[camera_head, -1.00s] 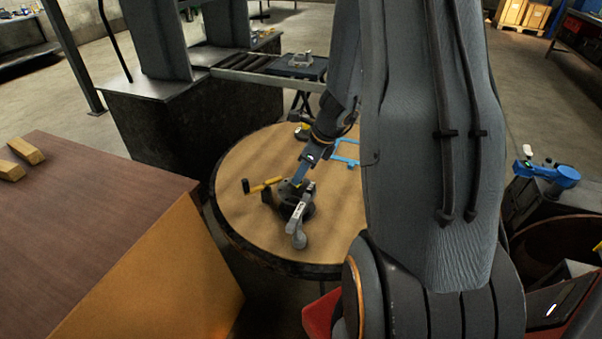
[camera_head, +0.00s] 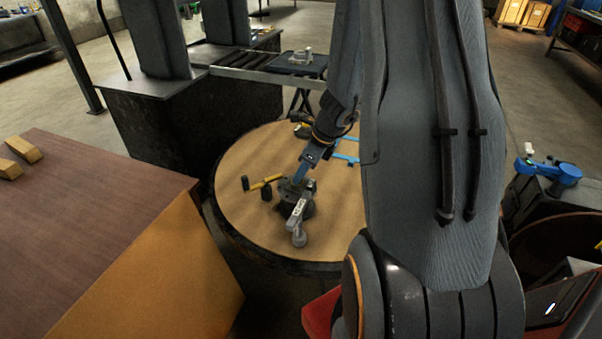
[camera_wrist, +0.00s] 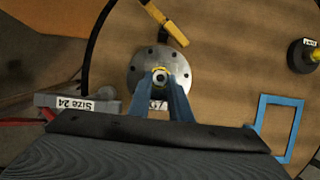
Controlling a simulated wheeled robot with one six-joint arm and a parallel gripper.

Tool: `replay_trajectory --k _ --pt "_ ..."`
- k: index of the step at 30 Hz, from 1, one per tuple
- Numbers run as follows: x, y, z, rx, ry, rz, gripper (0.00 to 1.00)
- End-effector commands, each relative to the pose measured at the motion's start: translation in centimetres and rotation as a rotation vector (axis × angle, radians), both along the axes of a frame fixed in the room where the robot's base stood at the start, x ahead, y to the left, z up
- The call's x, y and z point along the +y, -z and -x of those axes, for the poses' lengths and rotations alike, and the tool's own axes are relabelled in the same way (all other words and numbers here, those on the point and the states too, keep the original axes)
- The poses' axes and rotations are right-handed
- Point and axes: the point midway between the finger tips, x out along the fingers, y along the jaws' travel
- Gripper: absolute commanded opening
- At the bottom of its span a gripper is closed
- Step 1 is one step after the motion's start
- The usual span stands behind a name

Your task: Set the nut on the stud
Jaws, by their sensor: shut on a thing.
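My gripper (camera_wrist: 160,88) points down over a round grey metal flange (camera_wrist: 140,62) with bolt holes. Its blue fingers are shut on a small ring-shaped nut (camera_wrist: 159,75), seen from above over the flange. I cannot tell whether the nut touches the stud, which is hidden beneath the nut and fingers. In the head view, my gripper (camera_head: 299,175) is low over the dark flange assembly on the round table; the nut is too small to make out there.
The round wooden table (camera_head: 247,225) also bears a grey tool labelled "Size 24" (camera_wrist: 78,104), a yellow-handled hammer (camera_wrist: 165,20), a black labelled piece (camera_wrist: 301,55) and a blue frame (camera_wrist: 263,125). A brown bench (camera_head: 90,220) stands at the left.

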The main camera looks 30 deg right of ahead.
Motion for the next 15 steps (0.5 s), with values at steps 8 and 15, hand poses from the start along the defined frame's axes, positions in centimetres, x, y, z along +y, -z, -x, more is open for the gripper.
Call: replay_trajectory --k 8,15 --pt "-0.01 -0.04 -0.01 0.0 0.0 0.0 0.0" --pt "-0.01 -0.04 -0.02 0.0 0.0 0.0 0.4"
